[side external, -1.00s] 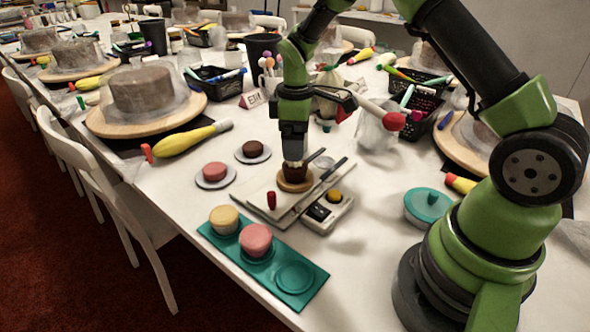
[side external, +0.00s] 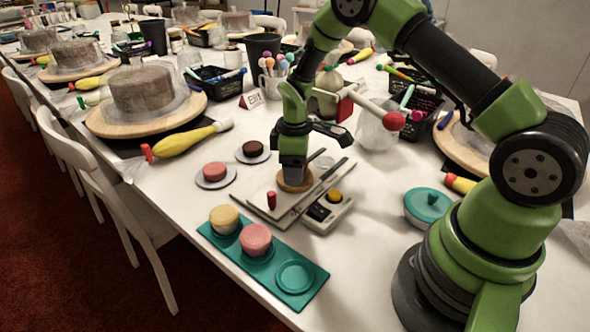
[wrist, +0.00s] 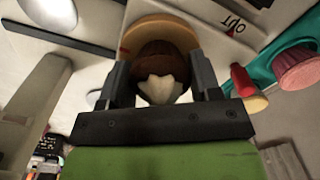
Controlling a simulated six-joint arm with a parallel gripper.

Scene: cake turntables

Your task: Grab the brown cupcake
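The brown cupcake with a pale top (wrist: 160,72) stands on a round wooden disc (wrist: 150,28) in the wrist view. In the side view my gripper (side external: 293,172) is down at the wooden disc (side external: 295,186) and hides the cupcake. My gripper (wrist: 163,85) is open in the wrist view, with one finger on each side of the cupcake. The fingers are close to its sides; I cannot tell whether they touch it.
A teal tray (side external: 315,287) holds a yellow cupcake (side external: 224,219) and a pink cupcake (side external: 256,239), with one empty round place. A pink cake (side external: 215,171) and a dark cake (side external: 253,149) sit on saucers. A red-handled lever (side external: 272,199) stands beside the disc.

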